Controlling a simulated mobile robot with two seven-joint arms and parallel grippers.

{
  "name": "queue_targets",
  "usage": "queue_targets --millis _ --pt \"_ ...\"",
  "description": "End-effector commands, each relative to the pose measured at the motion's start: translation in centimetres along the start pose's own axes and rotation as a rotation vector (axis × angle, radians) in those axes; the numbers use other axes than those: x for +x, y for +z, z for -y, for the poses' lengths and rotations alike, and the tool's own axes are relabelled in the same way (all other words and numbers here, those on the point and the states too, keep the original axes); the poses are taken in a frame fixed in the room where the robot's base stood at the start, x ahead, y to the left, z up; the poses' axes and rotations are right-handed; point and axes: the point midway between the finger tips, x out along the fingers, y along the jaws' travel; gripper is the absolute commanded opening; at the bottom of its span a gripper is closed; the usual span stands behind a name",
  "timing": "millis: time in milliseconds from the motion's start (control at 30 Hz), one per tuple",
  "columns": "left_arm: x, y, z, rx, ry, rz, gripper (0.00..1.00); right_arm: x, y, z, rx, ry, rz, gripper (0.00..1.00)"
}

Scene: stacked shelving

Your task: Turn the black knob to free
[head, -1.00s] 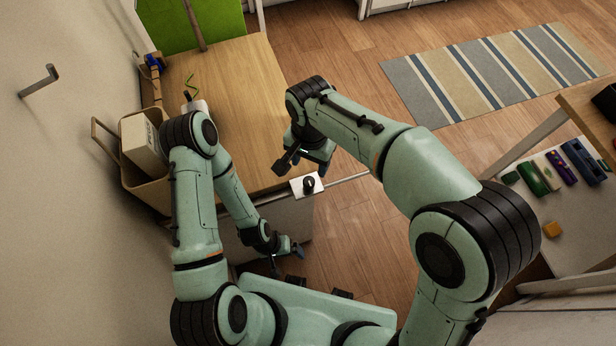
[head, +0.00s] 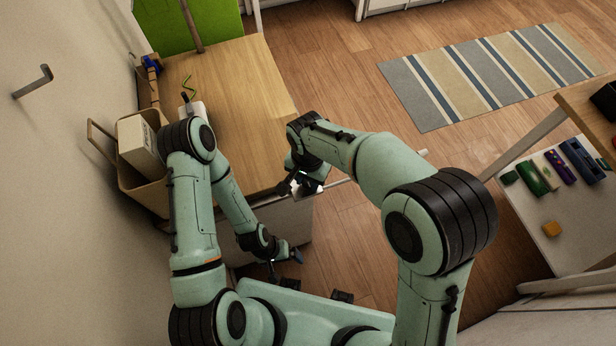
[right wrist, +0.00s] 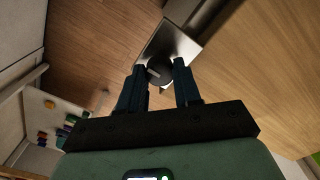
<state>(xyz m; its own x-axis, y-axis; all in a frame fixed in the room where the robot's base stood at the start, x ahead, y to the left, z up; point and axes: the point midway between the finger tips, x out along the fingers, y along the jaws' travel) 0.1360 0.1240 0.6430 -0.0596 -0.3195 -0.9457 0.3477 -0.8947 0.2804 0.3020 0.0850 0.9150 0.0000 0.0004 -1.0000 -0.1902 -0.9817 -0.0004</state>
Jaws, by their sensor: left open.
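The black knob (right wrist: 160,73) sits on a pale square plate (right wrist: 178,42) at the wooden table's edge. In the right wrist view it lies between and just beyond the fingertips of my right gripper (right wrist: 158,78). The fingers are apart, with no clear grip on the knob; whether they touch it I cannot tell. In the head view my right gripper (head: 300,184) covers the knob and most of its plate. Any marking for the free position is not readable. My left gripper (head: 284,262) is open and empty, low beside the table's front, away from the knob.
The wooden table (head: 235,85) has a clear top near the knob. A tan bin (head: 152,195) with a box (head: 138,143) stands at its left. A side table (head: 548,235) with several coloured items is at the right. Floor lies open beyond, with a striped rug (head: 490,75).

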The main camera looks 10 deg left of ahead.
Motion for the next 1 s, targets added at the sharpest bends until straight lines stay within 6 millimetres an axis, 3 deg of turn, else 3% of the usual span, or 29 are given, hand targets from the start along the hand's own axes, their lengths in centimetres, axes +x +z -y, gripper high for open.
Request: queue_targets --millis 467,1000 --pt "-0.03 -0.02 -0.01 0.0 0.0 0.0 0.97 -0.07 0.03 0.01 -0.068 -0.001 0.001 0.03" --pt "-0.26 -0.16 -0.15 0.001 0.001 -0.002 0.97 -0.13 -0.01 0.0 -0.517 -0.001 0.001 0.03"
